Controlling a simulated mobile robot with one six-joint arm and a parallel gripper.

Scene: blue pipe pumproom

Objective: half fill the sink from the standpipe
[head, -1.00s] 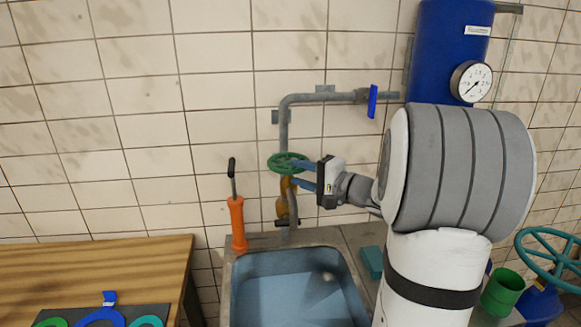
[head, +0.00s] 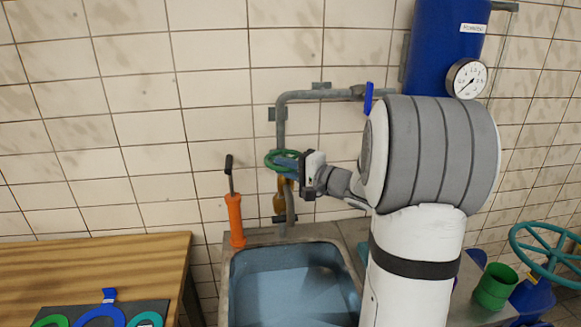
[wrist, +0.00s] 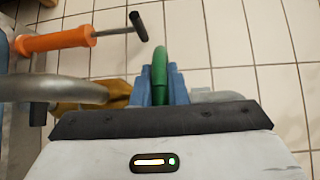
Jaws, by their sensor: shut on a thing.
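The green handwheel (head: 270,159) sits on a brass valve body (head: 281,188) on the grey standpipe (head: 281,128). My gripper (head: 287,163) is shut on the wheel's rim. In the wrist view, the wheel rim (wrist: 160,56) stands between the two blue fingers of my gripper (wrist: 160,84). The sink (head: 227,292) is below the standpipe, with a blue-grey inside. I cannot tell its water level or whether water is running from the pipe. My arm hides part of the sink's right side.
A blue-handled valve (head: 368,99) is on the upper pipe, near a blue tank (head: 437,50) with a gauge (head: 466,79). An orange hand pump (head: 235,220) stands left of the standpipe. A wooden table (head: 95,262) is at left. A teal wheel (head: 550,250) and green cup (head: 495,287) are at right.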

